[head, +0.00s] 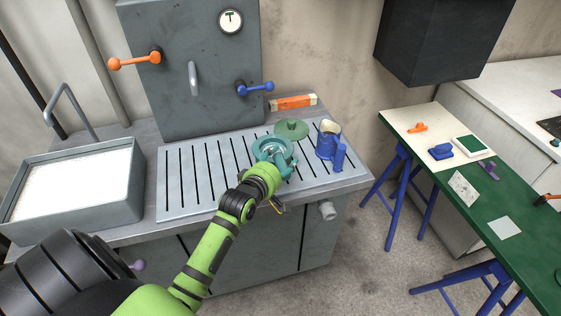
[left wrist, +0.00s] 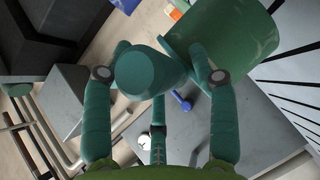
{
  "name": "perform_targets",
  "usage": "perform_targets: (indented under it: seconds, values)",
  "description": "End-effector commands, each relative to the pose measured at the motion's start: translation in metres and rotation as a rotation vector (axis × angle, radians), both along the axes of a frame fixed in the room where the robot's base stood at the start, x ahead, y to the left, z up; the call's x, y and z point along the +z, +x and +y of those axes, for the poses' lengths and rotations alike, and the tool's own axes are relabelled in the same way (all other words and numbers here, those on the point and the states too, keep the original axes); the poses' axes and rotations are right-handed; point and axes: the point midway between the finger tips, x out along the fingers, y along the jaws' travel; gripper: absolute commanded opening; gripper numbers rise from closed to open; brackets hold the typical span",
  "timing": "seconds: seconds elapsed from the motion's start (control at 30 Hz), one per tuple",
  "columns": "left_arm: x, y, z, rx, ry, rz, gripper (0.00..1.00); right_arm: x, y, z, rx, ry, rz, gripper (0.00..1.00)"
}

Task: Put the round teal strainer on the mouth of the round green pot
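The round teal strainer (head: 272,147) shows as a ring at the tip of my left arm in the head view. My left gripper (head: 268,163) is at its near side. In the left wrist view, the fingers of my left gripper (left wrist: 158,75) close around a rounded teal part of the strainer (left wrist: 150,70). The green pot (left wrist: 235,32) is close beside it at the upper right of that view. My right gripper is not in view.
A blue jug (head: 328,138) stands close on the right. An orange-and-white box (head: 293,102) is at the back. A grey basin (head: 75,200) is left, a green-topped table (head: 470,175) right.

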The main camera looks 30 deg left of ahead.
Motion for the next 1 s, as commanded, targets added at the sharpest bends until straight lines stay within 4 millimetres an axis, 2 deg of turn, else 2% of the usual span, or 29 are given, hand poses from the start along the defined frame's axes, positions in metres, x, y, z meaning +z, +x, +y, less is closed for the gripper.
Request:
perform_targets:
  seconds: [0.37, 0.47, 0.8, 1.0]
  values:
    - [0.005, -0.001, 0.000, -0.001, 0.001, -0.001, 0.62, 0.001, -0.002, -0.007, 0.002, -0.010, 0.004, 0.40]
    - [0.005, -0.013, -0.001, 0.001, -0.001, 0.001, 0.62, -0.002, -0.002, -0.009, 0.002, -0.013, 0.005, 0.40]
    - [0.023, -0.076, -0.009, 0.000, 0.000, 0.000, 0.62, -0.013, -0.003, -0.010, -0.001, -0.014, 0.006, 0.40]
    - [0.032, -0.104, -0.012, 0.000, 0.000, 0.000, 0.62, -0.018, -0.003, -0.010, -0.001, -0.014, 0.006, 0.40]
